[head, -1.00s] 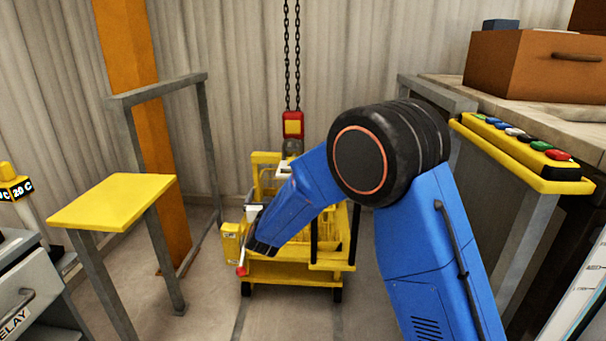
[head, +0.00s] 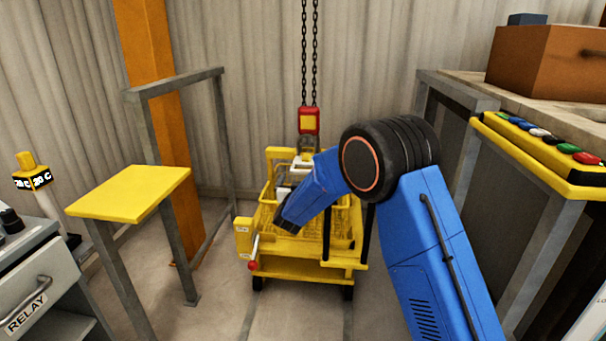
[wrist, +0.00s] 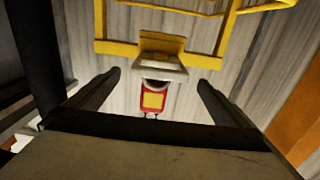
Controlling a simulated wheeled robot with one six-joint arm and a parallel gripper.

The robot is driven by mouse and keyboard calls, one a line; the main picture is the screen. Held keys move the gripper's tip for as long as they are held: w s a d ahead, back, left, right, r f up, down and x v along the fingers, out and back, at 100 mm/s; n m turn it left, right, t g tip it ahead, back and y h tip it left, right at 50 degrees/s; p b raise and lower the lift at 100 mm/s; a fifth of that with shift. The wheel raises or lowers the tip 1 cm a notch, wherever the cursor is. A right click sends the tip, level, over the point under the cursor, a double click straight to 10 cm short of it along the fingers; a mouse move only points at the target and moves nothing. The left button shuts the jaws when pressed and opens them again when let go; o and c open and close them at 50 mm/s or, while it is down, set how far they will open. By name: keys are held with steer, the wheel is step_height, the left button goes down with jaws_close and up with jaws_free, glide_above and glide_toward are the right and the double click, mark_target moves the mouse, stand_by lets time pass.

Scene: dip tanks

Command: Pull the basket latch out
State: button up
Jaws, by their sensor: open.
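A yellow wire basket (head: 340,222) sits on a yellow wheeled cart (head: 300,267) in the head view. A lever with a red knob (head: 252,266) sticks out at the cart's left front, below a small yellow box (head: 243,234). I cannot tell whether this lever is the basket latch. In the wrist view, my gripper (wrist: 158,80) is open and empty. Between and beyond its fingers are a pale grey-fronted block (wrist: 161,63) on the yellow frame and the red hoist block (wrist: 152,99). In the head view, my arm hides the fingers and part of the basket.
The red hoist block (head: 309,121) hangs on chains above the basket. A yellow-topped stand (head: 130,193) and grey rail frame (head: 175,83) are on the left. A bench with a yellow button panel (head: 540,150) is on the right. Floor is clear before the cart.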

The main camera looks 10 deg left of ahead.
mark_target(303, 173)
steer(key=shift+w+d, duration=0.1)
steer(key=shift+w, duration=2.75)
steer(key=c, duration=1.4)
steer(key=s, duration=0.7)
steer(key=shift+s, duration=0.15)
steer(key=shift+c, duration=0.2)
steer(key=o, duration=1.4)
steer(key=shift+o, duration=0.2)
steer(key=s, duration=1.7)
steer(key=shift+s+a, duration=0.2)
steer(key=shift+a, duration=0.25)
